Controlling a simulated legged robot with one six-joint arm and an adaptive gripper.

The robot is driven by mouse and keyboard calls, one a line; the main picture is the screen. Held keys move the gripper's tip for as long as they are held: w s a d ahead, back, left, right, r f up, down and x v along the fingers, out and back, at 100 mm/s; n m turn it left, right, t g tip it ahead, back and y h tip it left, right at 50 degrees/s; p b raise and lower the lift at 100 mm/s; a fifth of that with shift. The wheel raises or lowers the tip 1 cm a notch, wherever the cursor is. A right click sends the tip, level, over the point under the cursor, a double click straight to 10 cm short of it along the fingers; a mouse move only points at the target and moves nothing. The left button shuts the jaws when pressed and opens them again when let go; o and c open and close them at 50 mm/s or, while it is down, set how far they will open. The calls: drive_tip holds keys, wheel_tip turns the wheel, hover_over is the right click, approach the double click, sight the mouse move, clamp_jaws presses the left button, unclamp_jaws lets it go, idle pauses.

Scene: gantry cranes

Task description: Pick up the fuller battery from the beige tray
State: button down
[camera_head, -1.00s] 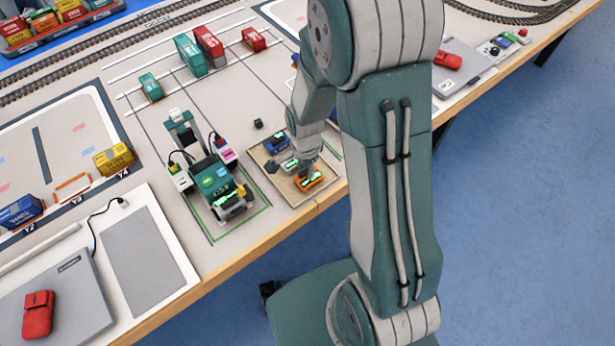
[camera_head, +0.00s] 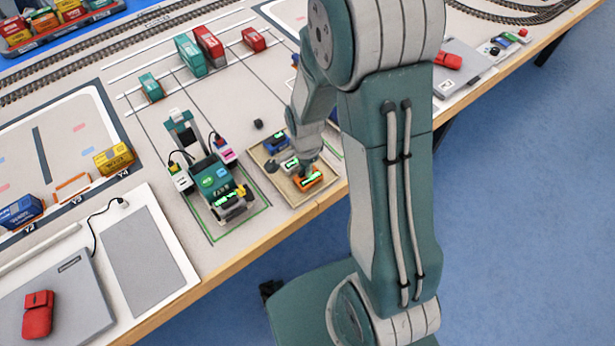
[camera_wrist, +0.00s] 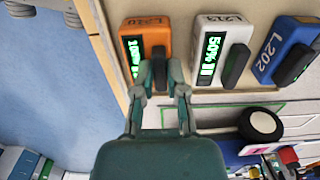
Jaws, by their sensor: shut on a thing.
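The beige tray (camera_head: 284,190) lies near the table's front edge and holds three batteries. The orange battery (camera_head: 313,181) is at its near end, the white one (camera_head: 289,164) in the middle, the blue one (camera_head: 277,144) at the far end. In the wrist view, my gripper (camera_wrist: 160,78) is shut on the black handle of the orange battery (camera_wrist: 150,35). Its green display is partly covered, so I cannot read it surely. The white battery (camera_wrist: 218,40) shows 50%. The blue battery (camera_wrist: 283,45) is marked L202; its display is mostly hidden.
A green vehicle (camera_head: 213,178) stands left of the tray in a green-outlined bay. A small black object (camera_head: 258,124) lies behind the tray. Red and green containers (camera_head: 208,46) stand at the back. Clear blue floor lies beyond the table's front edge.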

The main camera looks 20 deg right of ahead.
drive_tip(key=shift+r, duration=0.1)
drive_tip(key=shift+r, duration=3.4)
drive_tip(key=shift+f, duration=0.1)
